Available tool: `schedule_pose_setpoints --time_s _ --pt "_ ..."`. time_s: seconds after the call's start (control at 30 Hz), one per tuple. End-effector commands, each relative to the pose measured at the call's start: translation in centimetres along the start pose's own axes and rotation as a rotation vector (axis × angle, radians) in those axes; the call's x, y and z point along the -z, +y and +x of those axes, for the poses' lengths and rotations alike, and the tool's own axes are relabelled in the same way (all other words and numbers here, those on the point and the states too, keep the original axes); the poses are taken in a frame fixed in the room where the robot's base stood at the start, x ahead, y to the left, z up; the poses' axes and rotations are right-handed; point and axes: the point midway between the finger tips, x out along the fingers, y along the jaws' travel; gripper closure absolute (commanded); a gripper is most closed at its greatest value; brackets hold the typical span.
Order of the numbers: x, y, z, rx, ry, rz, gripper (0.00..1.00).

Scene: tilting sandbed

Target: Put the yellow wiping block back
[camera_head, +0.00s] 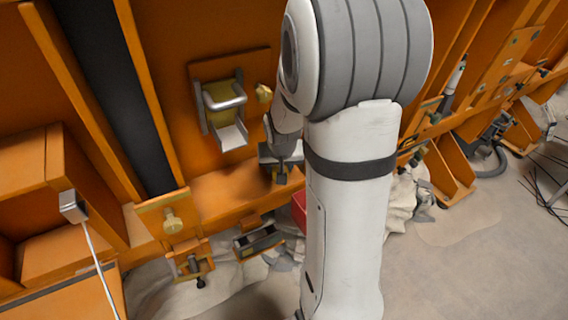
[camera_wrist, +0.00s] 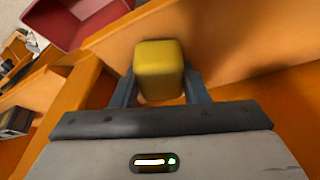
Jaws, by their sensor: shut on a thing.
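The yellow wiping block (camera_wrist: 158,62) is between the two grey fingers of my gripper (camera_wrist: 160,88) in the wrist view. My gripper is shut on it, and the block stands out past the fingers. In the head view my gripper (camera_head: 281,172) is low beside the orange ledge, partly behind my arm. I cannot make out the block there. I cannot tell from these frames which spot is the block's own place.
A red bin (camera_wrist: 88,20) is at the upper left in the wrist view, and its edge shows in the head view (camera_head: 299,211). A metal bracket with a pale handle (camera_head: 225,103) is on the orange wall. A brass knob (camera_head: 173,221) and a small metal-edged tray (camera_head: 258,243) are lower down.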

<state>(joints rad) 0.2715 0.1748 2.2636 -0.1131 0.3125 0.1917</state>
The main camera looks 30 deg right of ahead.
Motion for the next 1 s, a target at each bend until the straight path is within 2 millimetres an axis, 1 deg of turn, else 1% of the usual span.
schedule_pose_setpoints --time_s 0.2,0.23,0.47,0.5,0.77,0.87,0.93,0.97,1.0 --pt "-0.3 0.0 0.5 0.0 -0.001 -0.001 0.81" --pt "-0.2 0.0 0.4 0.0 0.0 -0.001 0.58" --pt "-0.2 -0.1 0.3 0.0 -0.001 -0.002 0.39" --pt "-0.2 -0.1 0.3 0.0 -0.001 -0.002 0.38" --pt "-0.1 -0.1 0.1 0.001 -0.001 -0.002 0.38" --pt "0.0 -0.1 -0.4 0.001 0.001 -0.002 0.38" --pt "0.0 -0.1 -1.1 0.001 0.003 -0.003 0.38" --pt "-0.2 -0.1 -1.5 0.001 0.003 -0.003 0.38" --pt "-1.2 -0.1 -1.6 0.001 -0.001 -0.004 0.38"
